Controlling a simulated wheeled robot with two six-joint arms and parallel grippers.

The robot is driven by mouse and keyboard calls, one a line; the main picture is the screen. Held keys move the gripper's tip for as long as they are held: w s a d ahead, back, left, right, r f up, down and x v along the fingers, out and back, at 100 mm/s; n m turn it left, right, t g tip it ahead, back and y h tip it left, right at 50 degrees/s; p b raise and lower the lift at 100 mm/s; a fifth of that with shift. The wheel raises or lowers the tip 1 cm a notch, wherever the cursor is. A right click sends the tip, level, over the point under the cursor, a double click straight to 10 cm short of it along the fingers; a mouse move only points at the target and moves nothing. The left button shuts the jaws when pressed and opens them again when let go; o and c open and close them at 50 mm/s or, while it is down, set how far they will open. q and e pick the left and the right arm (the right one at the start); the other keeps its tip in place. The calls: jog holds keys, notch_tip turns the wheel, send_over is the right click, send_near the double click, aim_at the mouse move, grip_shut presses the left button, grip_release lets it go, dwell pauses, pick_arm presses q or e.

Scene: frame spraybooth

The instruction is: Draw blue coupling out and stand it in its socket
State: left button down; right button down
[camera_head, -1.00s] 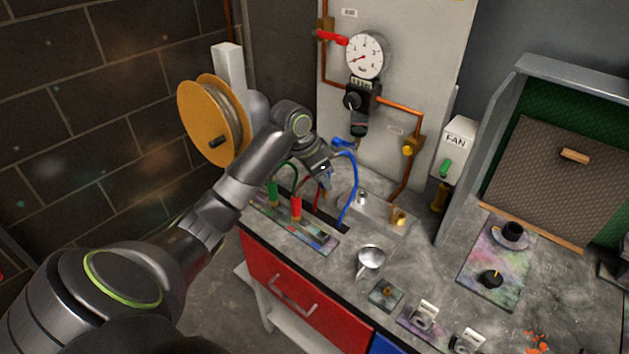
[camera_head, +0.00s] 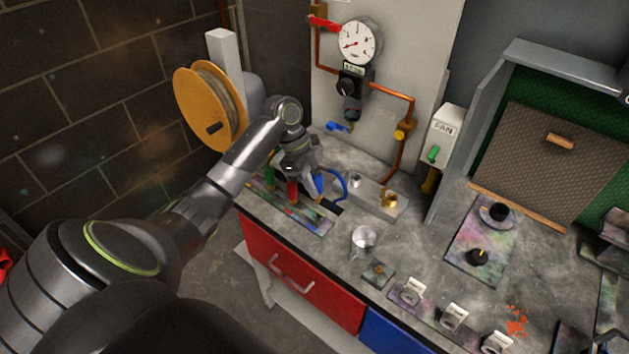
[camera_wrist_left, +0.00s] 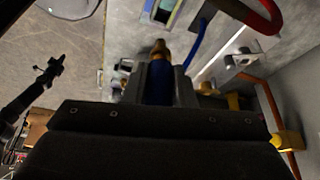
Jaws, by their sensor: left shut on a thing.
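My left gripper (camera_head: 311,184) is shut on the blue coupling (camera_head: 319,183), just above the back edge of the socket strip (camera_head: 302,217). In the left wrist view the blue coupling (camera_wrist_left: 158,84) sits between the two fingers, with its brass tip (camera_wrist_left: 158,49) sticking out beyond them. The strip's coloured end also shows there (camera_wrist_left: 163,12), a little apart from the brass tip. The green coupling (camera_head: 269,172) and the red coupling (camera_head: 292,190) stand upright in the strip. The blue hose (camera_head: 343,183) loops to the right of the gripper. My right gripper is not in view.
A metal block with a brass fitting (camera_head: 389,199) is right of the hose. A steel cup (camera_head: 363,239) stands in front of it. The gauge (camera_head: 357,42) and copper pipes (camera_head: 392,92) are on the wall panel behind. The bench middle is mostly clear.

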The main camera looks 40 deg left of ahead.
pick_arm(q)
notch_tip(320, 180, down, 3)
jog(key=shift+r+b, duration=0.2)
jog(key=shift+b, duration=0.8)
notch_tip(320, 180, down, 2)
jog(key=shift+b, duration=1)
jog(key=shift+f+b, duration=0.4)
jog(key=shift+f, duration=0.7)
jog(key=shift+f+b, duration=0.4)
jog(key=shift+f, duration=0.15)
jog(key=c, duration=1.1)
grip_release()
